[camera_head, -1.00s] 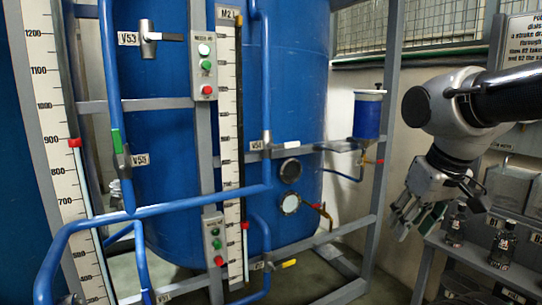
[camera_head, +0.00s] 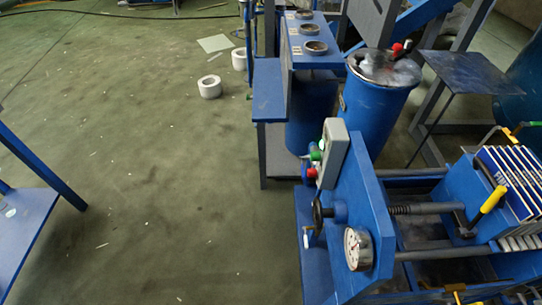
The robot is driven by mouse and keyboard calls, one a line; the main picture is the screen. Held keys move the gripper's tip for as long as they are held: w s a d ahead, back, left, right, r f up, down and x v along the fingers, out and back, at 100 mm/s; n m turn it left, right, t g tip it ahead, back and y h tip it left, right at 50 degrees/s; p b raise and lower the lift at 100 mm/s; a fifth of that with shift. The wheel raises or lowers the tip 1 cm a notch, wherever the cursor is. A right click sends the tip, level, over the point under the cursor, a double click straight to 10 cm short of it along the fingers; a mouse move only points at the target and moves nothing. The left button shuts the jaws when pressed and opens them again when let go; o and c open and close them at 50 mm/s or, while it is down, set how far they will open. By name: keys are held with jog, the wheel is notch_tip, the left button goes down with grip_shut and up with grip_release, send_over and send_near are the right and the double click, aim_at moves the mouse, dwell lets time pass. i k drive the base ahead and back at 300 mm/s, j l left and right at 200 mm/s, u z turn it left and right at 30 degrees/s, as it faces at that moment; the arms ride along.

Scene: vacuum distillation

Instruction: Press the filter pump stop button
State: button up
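A grey control box (camera_head: 333,152) stands on the blue end plate of a filter press, seen nearly edge-on from its side. A green button (camera_head: 316,155) and, below it, a red button (camera_head: 310,173) stick out from its left face. No label on the box can be read from this angle, so I cannot tell for sure which button stops the filter pump. My gripper is not in view.
The filter press has a pressure gauge (camera_head: 357,249), a handwheel (camera_head: 320,216) and a stack of plates (camera_head: 507,181). A blue tank (camera_head: 373,110) and a blue bench (camera_head: 267,90) stand behind. The floor (camera_head: 150,150) to the left is open, with a white roll (camera_head: 209,87) farther back.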

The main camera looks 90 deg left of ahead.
aim_at(312, 172)
jog(key=k+l+u, duration=0.1)
jog(key=u, duration=0.3)
jog(key=k+u, duration=0.15)
jog(key=u, duration=0.25)
jog(key=k+u, duration=0.1)
jog(key=u, duration=0.35)
jog(key=i+l+u, duration=0.1)
jog(key=u, duration=0.35)
jog(key=l+u, duration=0.2)
jog(key=u, duration=0.3)
jog(key=l+u, duration=0.15)
jog(key=u, duration=0.3)
jog(key=i+l, duration=0.05)
